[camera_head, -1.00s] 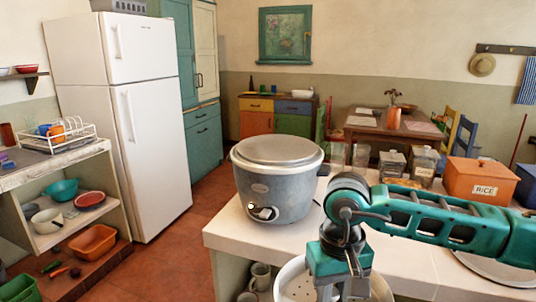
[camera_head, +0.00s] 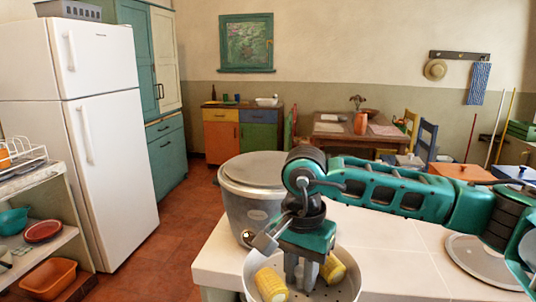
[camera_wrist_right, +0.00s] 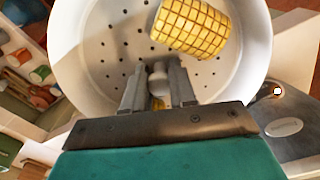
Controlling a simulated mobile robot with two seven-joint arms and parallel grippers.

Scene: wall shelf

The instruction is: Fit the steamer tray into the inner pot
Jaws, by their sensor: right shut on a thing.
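The white steamer tray (camera_head: 350,284) is a round perforated pan, low in the head view, with yellow corn pieces (camera_head: 271,285) in it. My right gripper (camera_head: 304,276) is over its middle. In the right wrist view the gripper (camera_wrist_right: 158,84) is shut on a pale central knob (camera_wrist_right: 158,79) of the tray, with a corn piece (camera_wrist_right: 196,25) beyond it. The grey cooker (camera_head: 250,205) stands on the counter behind and left of the tray, a flat round top on it. I cannot see an inner pot. My left gripper is not in view.
The white counter (camera_head: 385,240) is partly clear right of the tray. A round metal disc (camera_head: 470,255) lies at its right. An orange box (camera_head: 462,172) and a blue box (camera_head: 515,173) stand at the back. My right arm hides part of the cooker's right side.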

